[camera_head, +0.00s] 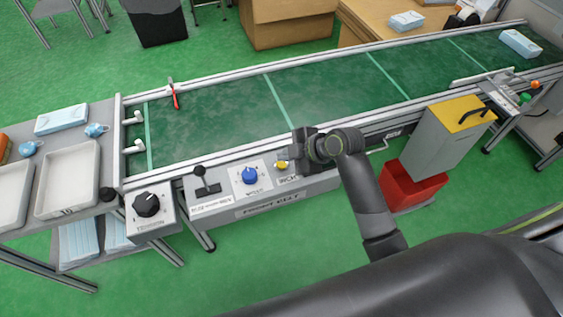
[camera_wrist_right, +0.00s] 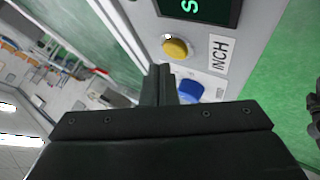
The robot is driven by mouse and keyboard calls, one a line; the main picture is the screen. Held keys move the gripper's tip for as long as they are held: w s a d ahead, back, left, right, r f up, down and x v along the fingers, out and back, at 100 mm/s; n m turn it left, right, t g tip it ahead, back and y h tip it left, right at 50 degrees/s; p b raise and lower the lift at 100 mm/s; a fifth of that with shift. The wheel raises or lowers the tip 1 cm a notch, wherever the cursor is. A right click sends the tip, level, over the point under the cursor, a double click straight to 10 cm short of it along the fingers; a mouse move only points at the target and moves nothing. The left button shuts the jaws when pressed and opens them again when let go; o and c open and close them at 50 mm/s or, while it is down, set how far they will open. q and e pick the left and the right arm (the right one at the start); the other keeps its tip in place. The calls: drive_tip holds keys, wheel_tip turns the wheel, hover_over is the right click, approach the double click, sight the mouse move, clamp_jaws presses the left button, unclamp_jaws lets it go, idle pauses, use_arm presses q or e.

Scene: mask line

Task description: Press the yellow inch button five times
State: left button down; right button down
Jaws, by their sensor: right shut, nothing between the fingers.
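The yellow inch button (camera_head: 282,164) sits on the grey front-belt control panel, right of the blue knob (camera_head: 249,175). In the right wrist view the round yellow button (camera_wrist_right: 176,48) shows whole beside its INCH label (camera_wrist_right: 219,53), with the blue knob (camera_wrist_right: 190,91) partly hidden behind my fingers. My right gripper (camera_head: 296,162) is at the panel close to the button. Its fingers (camera_wrist_right: 161,69) are shut and empty, and their tips show just short of the button in the wrist view. I cannot tell the exact gap. My left gripper is not in view.
A red bin (camera_head: 400,187) stands right of my arm.

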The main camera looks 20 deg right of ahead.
drive_tip(key=shift+f, duration=0.15)
idle(0.6)
drive_tip(key=shift+f, duration=0.3)
idle(0.4)
